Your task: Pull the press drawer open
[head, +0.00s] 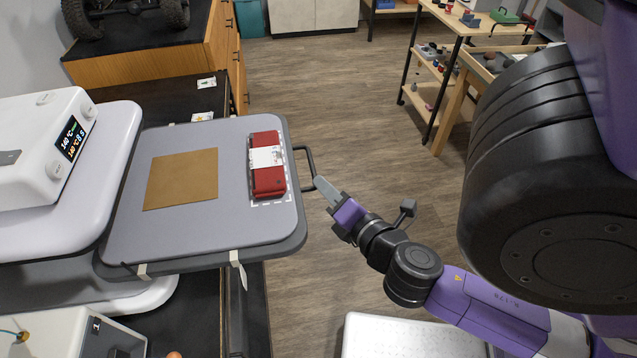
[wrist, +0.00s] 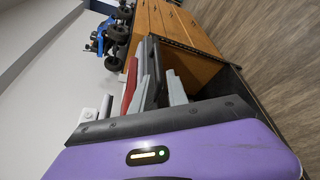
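The press drawer (head: 225,232) is a grey flat tray extending to the right from the white press (head: 40,150). Its dark bar handle (head: 308,160) is on its right edge and also shows in the wrist view (wrist: 153,65). My gripper (head: 321,186) is at the near end of the handle, pointing toward the drawer. In the wrist view its two grey fingers (wrist: 160,84) stand apart, with the dark handle close to the left finger. I cannot tell whether they touch it. In the head view one finger hides the other.
On the drawer lie a brown square sheet (head: 181,178) and a red bundle with a white band (head: 267,178). A wooden cabinet (head: 160,62) stands behind. A shelf table (head: 455,60) is at the back right. The floor (head: 350,110) right of the drawer is clear.

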